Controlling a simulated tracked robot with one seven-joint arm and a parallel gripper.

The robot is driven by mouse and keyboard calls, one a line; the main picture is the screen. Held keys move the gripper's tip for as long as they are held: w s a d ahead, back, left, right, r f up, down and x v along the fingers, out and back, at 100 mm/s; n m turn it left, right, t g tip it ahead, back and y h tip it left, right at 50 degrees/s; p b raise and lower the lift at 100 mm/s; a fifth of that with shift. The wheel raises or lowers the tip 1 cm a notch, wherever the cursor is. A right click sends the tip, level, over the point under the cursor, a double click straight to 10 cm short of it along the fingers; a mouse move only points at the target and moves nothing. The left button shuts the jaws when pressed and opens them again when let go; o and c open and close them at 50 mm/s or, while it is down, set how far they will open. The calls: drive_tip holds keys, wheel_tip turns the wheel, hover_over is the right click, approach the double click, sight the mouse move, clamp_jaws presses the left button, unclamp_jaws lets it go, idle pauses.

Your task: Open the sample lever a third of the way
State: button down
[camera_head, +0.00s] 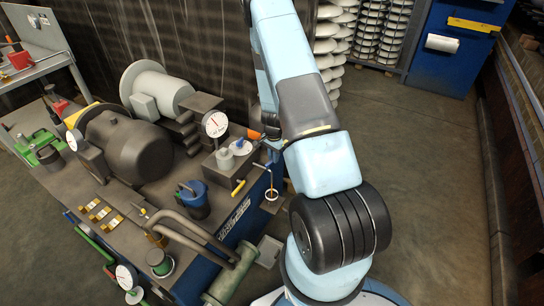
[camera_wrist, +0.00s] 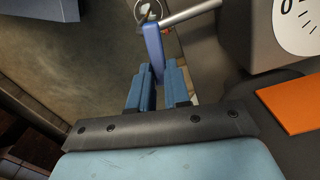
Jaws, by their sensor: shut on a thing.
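The sample lever (camera_wrist: 153,46) is a blue handle joined to a grey metal rod (camera_wrist: 190,13) at the top of the wrist view. My gripper (camera_wrist: 158,72) is shut on the lever, with one blue finger on each side of its lower end. In the head view my gripper sits behind my arm at the right end of the machine bench, where the lever is small and mostly hidden. How far the lever is turned I cannot tell.
A white dial gauge (camera_head: 215,124) stands just left of my arm on the dark bench (camera_head: 110,205). An orange block (camera_wrist: 290,103) is at the wrist view's right. Open floor (camera_head: 420,150) lies to the right.

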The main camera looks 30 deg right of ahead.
drive_tip(key=shift+s+d+m, duration=0.1)
drive_tip(key=shift+s+m, duration=0.15)
drive_tip(key=shift+m, duration=0.45)
drive_tip(key=shift+s+m, duration=0.2)
drive_tip(key=shift+m, duration=0.5)
drive_tip(key=c, duration=1.1)
unclamp_jaws()
wheel_tip(320, 180, up, 14)
drive_tip(key=shift+f, duration=0.15)
